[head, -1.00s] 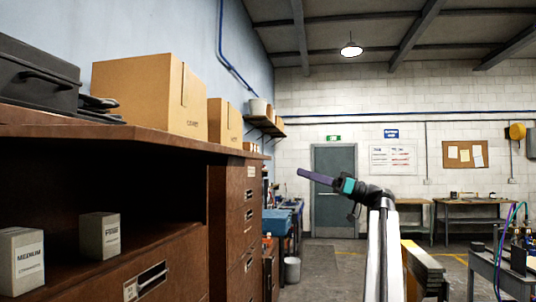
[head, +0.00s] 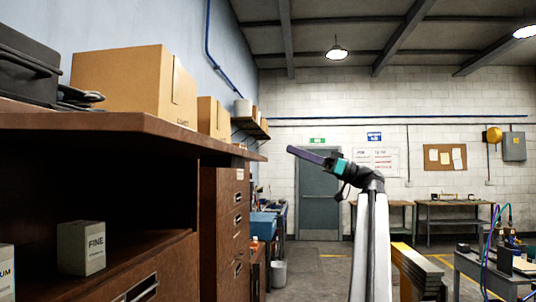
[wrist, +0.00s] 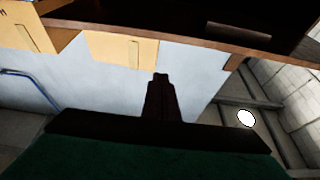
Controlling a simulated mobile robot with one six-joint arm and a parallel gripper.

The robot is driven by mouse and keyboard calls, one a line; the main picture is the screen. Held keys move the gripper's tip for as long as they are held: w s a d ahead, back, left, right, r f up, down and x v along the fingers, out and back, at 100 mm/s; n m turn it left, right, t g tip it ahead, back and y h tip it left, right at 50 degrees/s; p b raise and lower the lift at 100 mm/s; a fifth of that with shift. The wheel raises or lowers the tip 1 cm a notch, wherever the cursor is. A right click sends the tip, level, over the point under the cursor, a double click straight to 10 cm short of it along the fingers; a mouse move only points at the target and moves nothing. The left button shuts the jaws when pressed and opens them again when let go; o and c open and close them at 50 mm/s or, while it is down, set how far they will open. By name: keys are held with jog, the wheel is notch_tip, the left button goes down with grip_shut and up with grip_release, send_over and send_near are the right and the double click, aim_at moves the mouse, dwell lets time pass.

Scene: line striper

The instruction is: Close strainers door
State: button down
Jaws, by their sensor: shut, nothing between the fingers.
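The brown cabinet's open compartment (head: 100,190) is at left in the head view. Inside are a white box marked FINE (head: 82,248) and, cut off at the left edge, another white box (head: 6,272). A brown panel (head: 150,122) juts out over the opening, level, and appears to be the raised strainers door; its hinge is hidden. The wrist view shows a brown panel with a dark slot (wrist: 238,31), upside down. My gripper (head: 292,151) is shut and empty, right of the panel's far corner and apart from it in the picture. Its fingers show in the wrist view (wrist: 160,80).
Cardboard boxes (head: 135,85) and a dark case (head: 28,62) stand on the cabinet. A drawer column (head: 235,220) is beyond it. A yellow-edged stack (head: 418,270) and a cart (head: 500,270) stand at right. The floor toward the grey door (head: 319,192) looks open.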

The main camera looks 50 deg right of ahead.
jog(key=p+x, duration=0.4)
jog(key=x, duration=0.6)
jog(key=shift+d+f+p, duration=0.15)
jog(key=shift+f+p, duration=0.35)
jog(key=shift+f, duration=1.55)
